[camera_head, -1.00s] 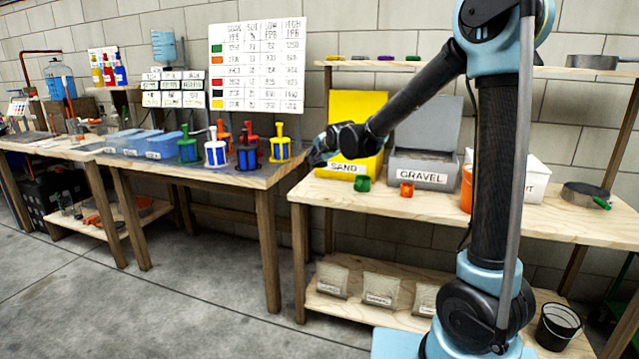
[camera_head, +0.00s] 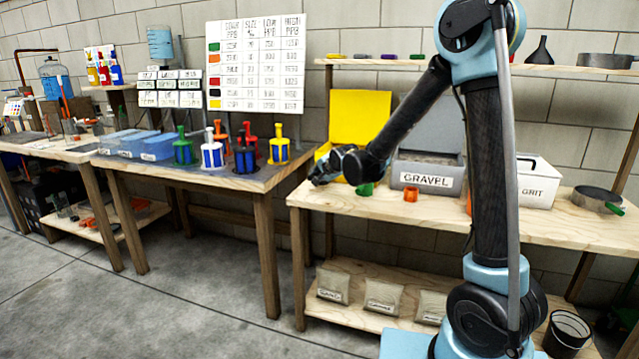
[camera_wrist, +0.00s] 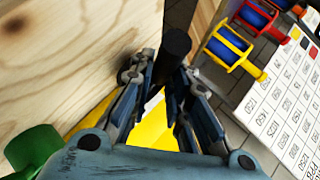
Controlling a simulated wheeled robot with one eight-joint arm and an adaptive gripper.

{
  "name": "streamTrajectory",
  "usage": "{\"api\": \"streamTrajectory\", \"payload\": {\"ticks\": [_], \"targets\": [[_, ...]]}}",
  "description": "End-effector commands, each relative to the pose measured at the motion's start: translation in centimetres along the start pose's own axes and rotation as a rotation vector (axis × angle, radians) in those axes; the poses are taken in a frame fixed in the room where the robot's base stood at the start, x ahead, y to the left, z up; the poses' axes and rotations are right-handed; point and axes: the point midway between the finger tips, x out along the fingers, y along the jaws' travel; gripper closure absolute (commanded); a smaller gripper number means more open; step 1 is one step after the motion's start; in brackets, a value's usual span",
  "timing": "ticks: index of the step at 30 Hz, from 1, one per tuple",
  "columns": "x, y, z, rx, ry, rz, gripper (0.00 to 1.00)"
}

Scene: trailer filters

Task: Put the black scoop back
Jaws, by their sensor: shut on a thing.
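My gripper (camera_head: 322,170) is at the left end of the right-hand workbench (camera_head: 450,222), in front of the yellow sand box (camera_head: 359,118) and partly covering it. In the wrist view, the fingers are closed around a dark cylindrical piece (camera_wrist: 176,43), which looks like part of the black scoop. The rest of the scoop is hidden or too small to make out. A green scoop (camera_head: 365,189) sits on the bench just right of my gripper and shows at the lower left of the wrist view (camera_wrist: 35,150). An orange scoop (camera_head: 411,194) stands before the gravel box (camera_head: 427,180).
The white grit box (camera_head: 536,186) and a round pan (camera_head: 592,198) are farther right. The left table (camera_head: 235,180) holds several coloured filters and blue bins (camera_head: 160,147), with a gap between tables.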

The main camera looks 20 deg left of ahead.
Motion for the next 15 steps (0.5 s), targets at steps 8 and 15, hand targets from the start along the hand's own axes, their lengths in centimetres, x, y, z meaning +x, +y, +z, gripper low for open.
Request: {"api": "streamTrajectory", "payload": {"ticks": [8, 15], "targets": [[1.2, 1.9, 0.7, 0.000, 0.000, -0.001, 1.00], [1.2, 2.0, 0.7, 0.001, 0.000, 0.001, 0.74]]}}
